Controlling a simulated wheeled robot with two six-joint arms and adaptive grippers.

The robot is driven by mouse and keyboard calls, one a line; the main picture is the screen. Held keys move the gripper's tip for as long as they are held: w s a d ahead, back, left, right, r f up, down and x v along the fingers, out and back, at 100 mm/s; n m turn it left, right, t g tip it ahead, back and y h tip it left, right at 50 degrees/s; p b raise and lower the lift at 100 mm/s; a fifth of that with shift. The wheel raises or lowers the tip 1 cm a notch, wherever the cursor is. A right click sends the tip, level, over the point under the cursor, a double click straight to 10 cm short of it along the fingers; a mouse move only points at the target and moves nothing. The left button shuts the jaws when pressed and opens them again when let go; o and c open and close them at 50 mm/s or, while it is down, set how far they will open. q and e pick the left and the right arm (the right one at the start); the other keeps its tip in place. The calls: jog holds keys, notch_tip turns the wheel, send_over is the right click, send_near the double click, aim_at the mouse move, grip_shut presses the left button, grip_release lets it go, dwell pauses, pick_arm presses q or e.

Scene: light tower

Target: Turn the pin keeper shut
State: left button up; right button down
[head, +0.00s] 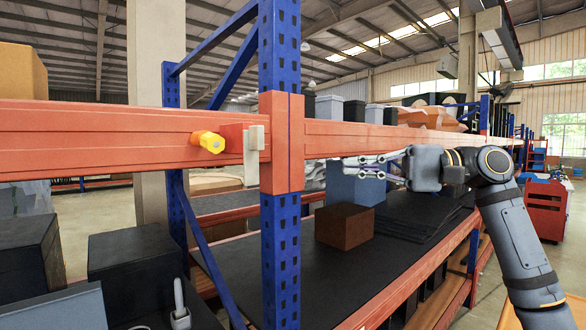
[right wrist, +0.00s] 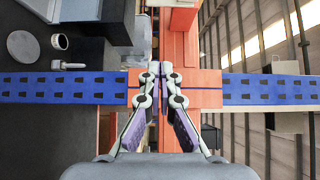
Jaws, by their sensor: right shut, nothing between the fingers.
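A yellow hex-headed pin (head: 208,141) sticks out of the orange beam left of the blue upright (head: 280,240) in the head view. A small cream keeper (head: 251,150) stands roughly upright on the beam between the pin and the orange end plate (head: 282,142). It appears apart from the pin head. My right gripper (head: 347,166) is shut and empty, to the right of the upright and apart from the keeper. In the right wrist view its fingertips (right wrist: 160,68) are together, in front of the orange end plate. My left gripper is not in view.
A brown box (head: 344,226) and a stack of dark sheets (head: 415,215) lie on the dark shelf below the beam. Dark bins (head: 130,255) stand at the lower left. The space in front of the beam is clear.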

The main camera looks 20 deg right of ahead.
jog(key=s, duration=0.1)
jog(key=p, duration=0.8)
send_near(256, 156)
jog(key=w+a+f, duration=0.1)
jog(key=w+a, duration=0.3)
jog(key=a, duration=0.1)
jog(key=shift+f, duration=0.25)
jog(key=shift+w, duration=0.1)
jog(key=shift+a+f+b, duration=0.1)
jog(key=shift+b, duration=0.25)
jog(key=shift+f+y+b, duration=0.1)
jog(key=shift+y+b, duration=0.2)
